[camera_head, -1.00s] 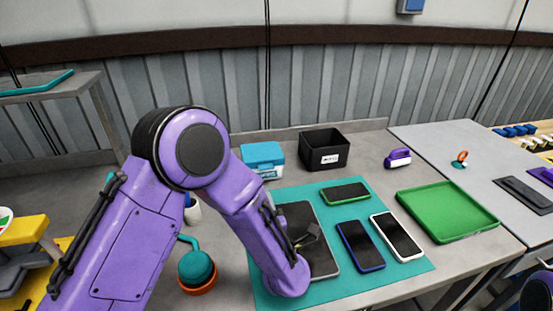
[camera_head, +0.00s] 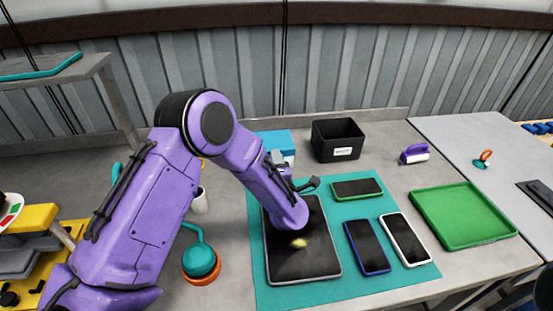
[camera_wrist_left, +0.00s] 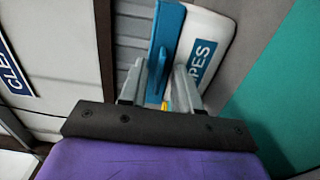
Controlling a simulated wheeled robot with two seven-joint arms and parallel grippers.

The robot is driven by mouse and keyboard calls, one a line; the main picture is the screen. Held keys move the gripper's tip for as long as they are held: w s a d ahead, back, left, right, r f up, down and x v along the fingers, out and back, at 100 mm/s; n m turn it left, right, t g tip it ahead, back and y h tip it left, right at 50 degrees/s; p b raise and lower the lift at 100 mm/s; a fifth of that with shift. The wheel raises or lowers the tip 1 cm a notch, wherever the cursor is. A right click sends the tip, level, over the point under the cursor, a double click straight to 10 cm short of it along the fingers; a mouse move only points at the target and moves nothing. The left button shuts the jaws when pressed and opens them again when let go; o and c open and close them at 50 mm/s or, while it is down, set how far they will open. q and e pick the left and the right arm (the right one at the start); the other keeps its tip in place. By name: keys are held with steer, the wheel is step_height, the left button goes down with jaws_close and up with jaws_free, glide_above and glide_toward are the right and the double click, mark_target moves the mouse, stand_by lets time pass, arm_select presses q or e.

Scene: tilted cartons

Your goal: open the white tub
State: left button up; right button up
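The white tub (camera_head: 283,158) with a blue lid (camera_head: 272,139) stands at the back of the bench, partly hidden behind my left arm. In the left wrist view, its white body (camera_wrist_left: 214,32) carries a blue label ending in "PES", beside the blue lid (camera_wrist_left: 166,35). The lid looks shut. My left gripper (camera_wrist_left: 159,80) is open at the lid's edge, with a blue tab of the lid showing between its fingers. I cannot tell whether the fingers touch it. In the head view that gripper is mostly hidden by its arm. My right gripper is out of view.
A black bin (camera_head: 338,140) stands right of the tub. A teal mat (camera_head: 385,276) holds a tablet (camera_head: 325,262) and several phones. A green tray (camera_head: 462,215) lies to the right. A white object with a "CLE" label (camera_wrist_left: 14,62) is left of the gripper in the wrist view.

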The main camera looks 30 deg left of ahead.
arm_select(q)
jaws_close()
stand_by(1.4)
